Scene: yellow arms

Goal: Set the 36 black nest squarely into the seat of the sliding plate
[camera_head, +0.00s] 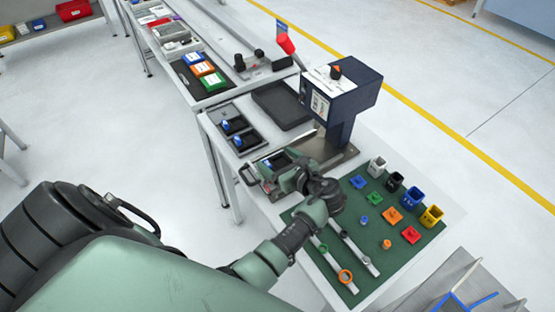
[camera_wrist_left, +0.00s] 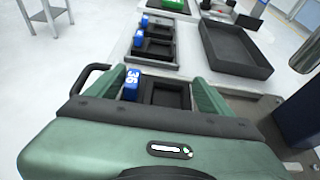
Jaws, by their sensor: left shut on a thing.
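The black nest (camera_wrist_left: 166,97) carries a blue tag marked 36 (camera_wrist_left: 132,85) on its left side. My left gripper (camera_wrist_left: 160,88) is shut on it, one green finger on each side. In the head view the left gripper (camera_head: 283,166) is over the sliding plate (camera_head: 257,178), at the foot of the press, and the nest (camera_head: 272,163) is partly hidden by it. The plate's dark handle (camera_wrist_left: 90,76) shows left of the nest. The seat is hidden under the nest and gripper; I cannot tell whether the nest touches it. My right gripper is not in view.
The dark blue press (camera_head: 345,95) stands just right of the plate. A tray with two other tagged nests (camera_head: 240,133) and an empty black tray (camera_head: 282,106) lie beyond. A green mat (camera_head: 375,235) with coloured parts and two pale bars lies nearer.

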